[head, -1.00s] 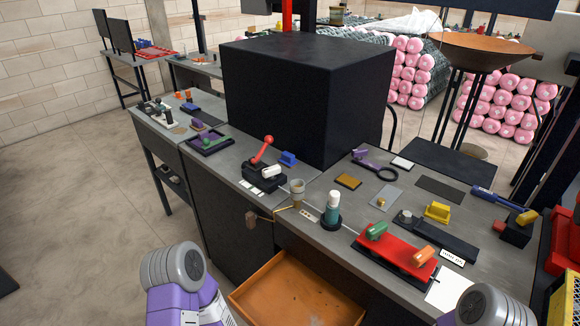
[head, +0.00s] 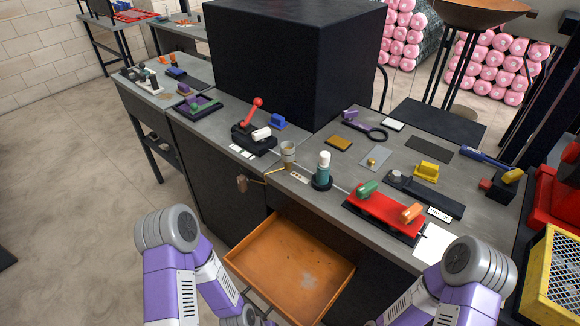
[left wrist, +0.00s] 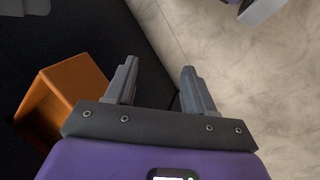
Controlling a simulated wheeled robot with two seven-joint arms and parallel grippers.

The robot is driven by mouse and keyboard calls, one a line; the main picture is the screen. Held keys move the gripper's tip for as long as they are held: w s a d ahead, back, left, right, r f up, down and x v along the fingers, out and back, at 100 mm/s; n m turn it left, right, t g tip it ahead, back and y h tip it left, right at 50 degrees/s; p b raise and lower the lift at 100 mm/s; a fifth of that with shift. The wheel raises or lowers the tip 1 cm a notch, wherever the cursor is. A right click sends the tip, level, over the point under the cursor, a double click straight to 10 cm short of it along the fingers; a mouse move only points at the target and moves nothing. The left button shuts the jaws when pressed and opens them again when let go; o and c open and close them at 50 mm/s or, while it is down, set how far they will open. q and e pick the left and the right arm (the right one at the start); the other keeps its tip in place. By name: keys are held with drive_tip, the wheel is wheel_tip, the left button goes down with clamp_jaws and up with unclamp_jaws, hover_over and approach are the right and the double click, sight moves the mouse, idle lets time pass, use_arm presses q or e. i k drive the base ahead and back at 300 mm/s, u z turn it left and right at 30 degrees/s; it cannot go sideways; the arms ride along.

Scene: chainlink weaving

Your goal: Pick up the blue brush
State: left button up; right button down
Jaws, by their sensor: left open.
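Several blue things show in the head view, and I cannot tell for sure which is the brush. A small blue block-shaped piece (head: 278,121) sits on the bench by the black box, behind the red-handled tool. Another small blue piece (head: 176,72) lies on the far left bench. A long blue-handled tool (head: 483,157) lies at the right end. My left gripper (left wrist: 160,75) is open and empty in the left wrist view, pointing past the orange drawer (left wrist: 62,98) over the floor. My right gripper is not seen; only its arm shows.
The open drawer (head: 245,260) juts out below the bench in front of me. A large black box (head: 290,60) stands on the bench.

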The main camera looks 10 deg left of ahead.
sight(277, 122)
drive_tip(key=k, duration=0.5)
drive_tip(key=u, duration=1.8)
drive_tip(key=i, duration=3.15)
drive_tip(key=z, duration=3.9)
